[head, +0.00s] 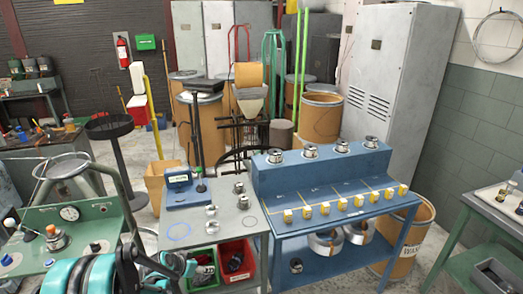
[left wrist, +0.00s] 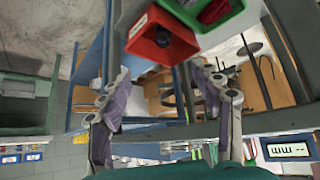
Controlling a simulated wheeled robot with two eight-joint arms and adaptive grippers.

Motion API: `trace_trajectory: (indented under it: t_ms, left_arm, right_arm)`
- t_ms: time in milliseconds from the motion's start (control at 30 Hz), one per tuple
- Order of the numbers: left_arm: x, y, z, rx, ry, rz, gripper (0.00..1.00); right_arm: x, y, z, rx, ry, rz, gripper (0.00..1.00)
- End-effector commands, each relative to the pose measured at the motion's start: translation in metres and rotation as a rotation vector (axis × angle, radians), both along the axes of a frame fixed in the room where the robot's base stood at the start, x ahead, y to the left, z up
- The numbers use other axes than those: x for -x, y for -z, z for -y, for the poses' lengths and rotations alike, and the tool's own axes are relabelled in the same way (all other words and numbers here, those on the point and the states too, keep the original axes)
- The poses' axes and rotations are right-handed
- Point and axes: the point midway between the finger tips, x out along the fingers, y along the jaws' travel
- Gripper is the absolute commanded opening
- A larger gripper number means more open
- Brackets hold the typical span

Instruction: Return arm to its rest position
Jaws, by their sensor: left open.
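My left arm shows at the bottom left of the head view, teal and black, low in front of the green machine panel (head: 85,235). Its gripper (head: 182,266) is close to the grey bench, partly hidden by the arm itself. In the left wrist view the gripper (left wrist: 165,105) has its two fingers wide apart with nothing between them. Beyond the fingers are a red bin (left wrist: 160,38) and a green bin (left wrist: 208,12). My right gripper is not in view.
A grey bench (head: 243,222) with small coils adjoins a blue table (head: 330,208) bearing spools and yellow blocks. Red (head: 237,260) and green (head: 203,268) bins sit under the grey bench. A black round stand (head: 108,126) rises behind the green panel.

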Motion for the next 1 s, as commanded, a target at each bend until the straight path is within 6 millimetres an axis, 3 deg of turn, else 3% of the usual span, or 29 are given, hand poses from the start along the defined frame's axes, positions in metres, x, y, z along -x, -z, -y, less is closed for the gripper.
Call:
trace_trajectory:
  t_ms: [33, 200, 500, 633, 800, 1000]
  left_arm:
    - [0.011, -0.023, 0.007, -0.002, -0.014, -0.010, 0.64]
    - [0.052, -0.083, 0.022, -0.012, -0.081, -0.043, 0.64]
    - [0.148, -0.153, 0.041, -0.030, -0.203, -0.075, 0.64]
    - [0.193, -0.168, 0.045, -0.036, -0.256, -0.079, 0.64]
    - [0.247, -0.173, 0.047, -0.043, -0.319, -0.077, 0.64]
    - [0.283, -0.169, 0.045, -0.045, -0.366, -0.070, 0.64]
  right_arm:
    - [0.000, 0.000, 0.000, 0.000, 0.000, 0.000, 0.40]
    - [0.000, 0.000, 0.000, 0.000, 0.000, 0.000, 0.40]
    - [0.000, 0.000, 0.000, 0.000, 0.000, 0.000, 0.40]
    - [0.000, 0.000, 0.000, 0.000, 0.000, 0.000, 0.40]
    - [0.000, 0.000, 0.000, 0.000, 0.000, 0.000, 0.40]
    - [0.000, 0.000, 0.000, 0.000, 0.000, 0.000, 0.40]
